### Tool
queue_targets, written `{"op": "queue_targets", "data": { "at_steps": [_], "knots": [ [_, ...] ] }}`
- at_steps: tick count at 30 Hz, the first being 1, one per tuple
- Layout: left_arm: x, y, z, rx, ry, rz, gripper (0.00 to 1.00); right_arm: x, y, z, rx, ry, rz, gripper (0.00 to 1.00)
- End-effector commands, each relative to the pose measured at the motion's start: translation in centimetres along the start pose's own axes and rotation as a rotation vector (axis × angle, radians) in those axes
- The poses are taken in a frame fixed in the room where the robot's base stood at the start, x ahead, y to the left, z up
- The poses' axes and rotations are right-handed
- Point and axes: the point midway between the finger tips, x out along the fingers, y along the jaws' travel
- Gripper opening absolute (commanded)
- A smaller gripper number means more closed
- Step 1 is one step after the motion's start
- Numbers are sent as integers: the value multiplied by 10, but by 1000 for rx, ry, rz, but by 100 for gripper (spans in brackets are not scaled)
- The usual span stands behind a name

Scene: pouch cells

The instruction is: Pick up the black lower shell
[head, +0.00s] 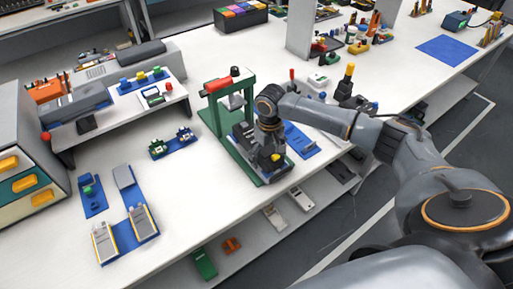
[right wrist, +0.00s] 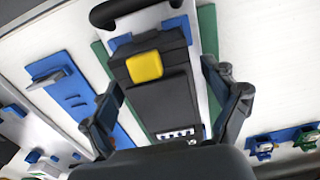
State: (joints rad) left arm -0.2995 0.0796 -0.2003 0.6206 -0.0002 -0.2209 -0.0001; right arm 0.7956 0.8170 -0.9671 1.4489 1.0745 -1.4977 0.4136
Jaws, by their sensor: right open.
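A dark, box-shaped part (right wrist: 165,105), which looks like the black lower shell, lies on the green press fixture (head: 212,118). It has a yellow block (right wrist: 144,66) on top and a row of small white marks at one end. My right gripper (right wrist: 170,112) is open over it in the right wrist view, one finger on each side, with no clear grip on it. In the head view, my right gripper (head: 268,163) is low over the fixture and hides much of the part. I cannot tell whether the fingers touch it. My left gripper is not in view.
The green press with its red handle (head: 218,84) stands close behind the gripper. A blue plate (head: 300,140) lies right of it. Blue trays (head: 142,222) with grey-topped parts lie front left. The white table (head: 185,200) is clear between them and the press.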

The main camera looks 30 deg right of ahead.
Motion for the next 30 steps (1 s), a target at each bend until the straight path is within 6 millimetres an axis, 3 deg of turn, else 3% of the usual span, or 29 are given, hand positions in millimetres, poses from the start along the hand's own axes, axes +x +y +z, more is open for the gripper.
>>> {"op": "queue_targets", "data": {
  "at_steps": [3, 12, 23, 30],
  "knots": [
    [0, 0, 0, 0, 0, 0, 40, 0, 0, 0, -1, 0, 0, 87],
    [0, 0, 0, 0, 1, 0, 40, 0, 0, 0, -1, -1, 0, 27],
    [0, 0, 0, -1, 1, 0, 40, -4, 0, -1, -1, 2, -1, 27],
    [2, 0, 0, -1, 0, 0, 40, -26, 0, -2, -1, 5, -2, 27]
  ]
}}
